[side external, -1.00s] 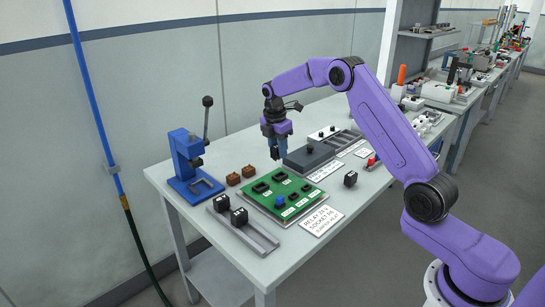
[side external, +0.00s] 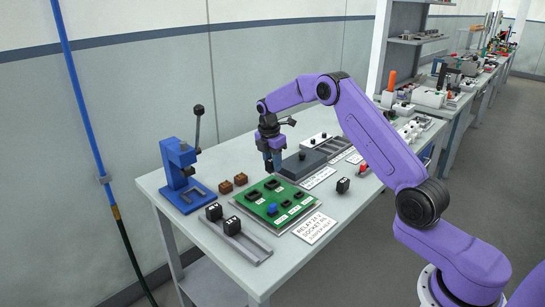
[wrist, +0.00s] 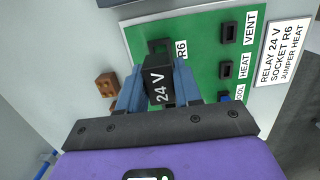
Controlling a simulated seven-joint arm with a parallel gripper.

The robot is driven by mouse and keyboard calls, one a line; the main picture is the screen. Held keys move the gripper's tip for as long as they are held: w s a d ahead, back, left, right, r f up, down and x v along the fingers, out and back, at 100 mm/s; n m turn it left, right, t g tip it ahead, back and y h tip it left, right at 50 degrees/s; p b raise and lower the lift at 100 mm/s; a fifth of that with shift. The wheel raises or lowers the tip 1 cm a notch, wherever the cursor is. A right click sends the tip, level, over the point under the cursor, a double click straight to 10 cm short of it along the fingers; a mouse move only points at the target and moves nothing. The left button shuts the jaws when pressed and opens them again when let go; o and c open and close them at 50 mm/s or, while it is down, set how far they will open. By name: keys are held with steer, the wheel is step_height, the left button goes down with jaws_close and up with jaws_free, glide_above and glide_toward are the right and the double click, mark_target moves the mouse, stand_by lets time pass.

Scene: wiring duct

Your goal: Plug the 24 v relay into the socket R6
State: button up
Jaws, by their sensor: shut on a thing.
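My gripper (wrist: 158,90) is shut on the black relay (wrist: 158,75) marked "24 V". The relay is held between the blue fingers over the green board (wrist: 200,30). In the wrist view the black socket R6 (wrist: 158,45) shows just beyond the relay, partly covered by it, with its white "R6" label to the right. I cannot tell whether the relay touches the socket.
A blue jumper (side external: 272,209) sits on the board near "COOL". Two black relays (side external: 214,211) stand on a grey rail at front left. A placard (side external: 315,228), a loose black block (side external: 343,185), brown blocks (side external: 240,179) and a blue press (side external: 181,180) stand around the board.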

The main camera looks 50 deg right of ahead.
mark_target(268, 161)
steer(key=shift+f, duration=1.55)
steer(key=shift+f, duration=1.1)
stand_by(0.4)
steer(key=o, duration=1.1)
steer(key=shift+o, duration=0.2)
step_height(268, 161, up, 17)
steer(key=a, duration=0.2)
steer(key=shift+r, duration=0.15)
steer(key=shift+a, duration=0.15)
